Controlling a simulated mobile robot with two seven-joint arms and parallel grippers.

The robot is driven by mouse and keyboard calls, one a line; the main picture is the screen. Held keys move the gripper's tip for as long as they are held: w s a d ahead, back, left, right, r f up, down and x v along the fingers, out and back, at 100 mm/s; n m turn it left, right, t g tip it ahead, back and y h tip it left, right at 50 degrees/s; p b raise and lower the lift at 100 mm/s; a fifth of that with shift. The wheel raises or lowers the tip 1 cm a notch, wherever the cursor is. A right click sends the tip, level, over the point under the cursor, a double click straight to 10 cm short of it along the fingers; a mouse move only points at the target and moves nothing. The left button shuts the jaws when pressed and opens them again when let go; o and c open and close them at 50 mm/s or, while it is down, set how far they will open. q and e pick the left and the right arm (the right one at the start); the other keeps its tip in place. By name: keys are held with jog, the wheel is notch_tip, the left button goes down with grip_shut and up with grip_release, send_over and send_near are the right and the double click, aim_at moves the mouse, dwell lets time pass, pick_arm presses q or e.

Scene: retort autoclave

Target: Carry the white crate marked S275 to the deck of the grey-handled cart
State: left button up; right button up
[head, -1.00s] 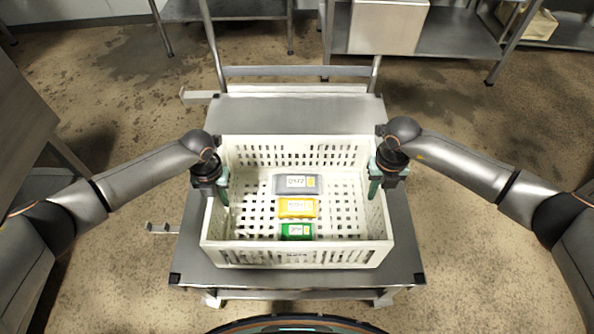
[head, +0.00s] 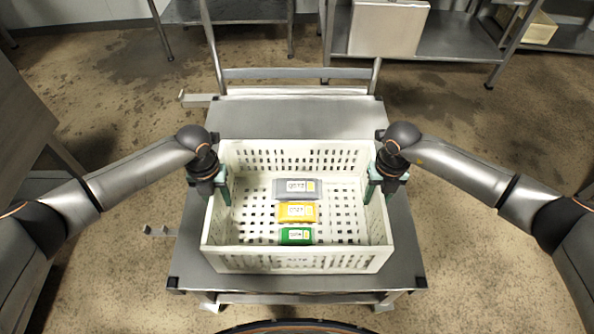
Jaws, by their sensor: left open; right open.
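The white crate (head: 297,262) with slotted walls stands upright on the metal deck (head: 195,262) of a cart. The mark on its front wall is too small to read surely. Inside lie a grey pack (head: 297,188), a yellow pack (head: 296,212) and a green pack (head: 295,236). The cart's grey handle bar (head: 297,73) is at the far end. My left gripper (head: 225,192) is open at the crate's left wall. My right gripper (head: 376,190) is open at its right wall. Whether the fingers touch the walls is hard to tell.
Bare deck shows behind the crate and in narrow strips at its sides. A steel table (head: 25,130) stands at the left. Shelving (head: 460,45) with a box (head: 388,27) stands at the back right. The floor beside the cart is clear.

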pick_arm(q)
notch_tip(320, 180, up, 9)
jog(key=shift+r, duration=0.15)
pick_arm(e)
jog(key=shift+r, duration=0.15)
notch_tip(320, 180, up, 12)
jog(key=shift+f, duration=0.1)
pick_arm(q)
jog(key=shift+s, duration=0.1)
pick_arm(e)
jog(key=shift+s, duration=0.1)
dwell(0.5)
